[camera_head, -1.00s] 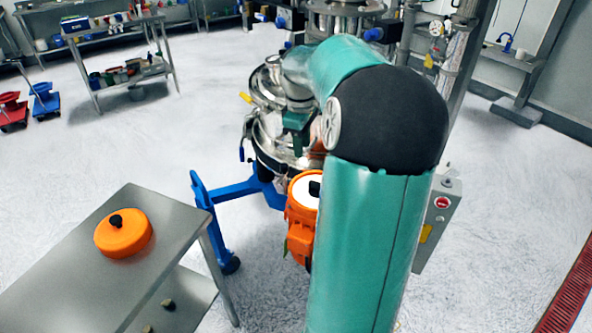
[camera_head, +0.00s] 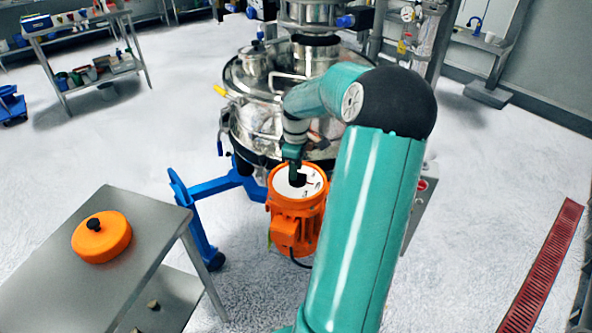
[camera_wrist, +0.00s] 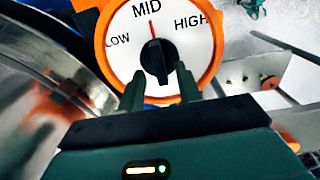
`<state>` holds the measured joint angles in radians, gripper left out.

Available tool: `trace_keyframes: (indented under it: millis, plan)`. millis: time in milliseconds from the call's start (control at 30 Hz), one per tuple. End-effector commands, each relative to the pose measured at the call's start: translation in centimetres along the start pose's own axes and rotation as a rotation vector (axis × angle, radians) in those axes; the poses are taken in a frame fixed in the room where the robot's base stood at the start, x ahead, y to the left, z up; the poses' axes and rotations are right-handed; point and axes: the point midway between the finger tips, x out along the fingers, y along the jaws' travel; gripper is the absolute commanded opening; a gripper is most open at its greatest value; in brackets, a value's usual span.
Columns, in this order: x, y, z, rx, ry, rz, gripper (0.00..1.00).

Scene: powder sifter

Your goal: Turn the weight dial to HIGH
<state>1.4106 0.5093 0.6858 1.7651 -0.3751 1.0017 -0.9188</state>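The weight dial is a white round face (camera_wrist: 130,55) with an orange rim, marked LOW, MID and HIGH. Its black knob (camera_wrist: 157,62) stands upright in the wrist view, pointing at MID, with HIGH to the upper right. My gripper (camera_wrist: 160,88) is open, its two dark fingers apart at either side of the knob's lower end. I cannot tell whether they touch it. In the head view, the dial face (camera_head: 312,183) tops the orange motor (camera_head: 297,212). My gripper (camera_head: 293,168) is just above it, partly hiding the knob.
The steel sifter (camera_head: 255,125) stands right behind the motor. Its blue leg frame (camera_head: 215,190) reaches left. A steel table (camera_head: 50,285) with an orange lid (camera_head: 101,237) is at the lower left. A grey control box (camera_head: 418,215) is partly hidden behind my arm.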

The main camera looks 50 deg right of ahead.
Motion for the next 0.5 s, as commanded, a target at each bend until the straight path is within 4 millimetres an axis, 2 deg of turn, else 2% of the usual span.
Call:
trace_keyframes:
  millis: [133, 400, 433, 500]
  plan:
    - [1.21, -0.05, 0.01, 0.001, 0.0, -0.002, 0.35]
    - [1.4, -0.02, 0.01, 0.001, 0.0, 0.0, 0.35]
    - [1.4, -0.02, 0.01, 0.001, 0.0, 0.0, 0.33]
    - [1.38, -0.02, 0.01, 0.001, 0.0, 0.0, 0.19]
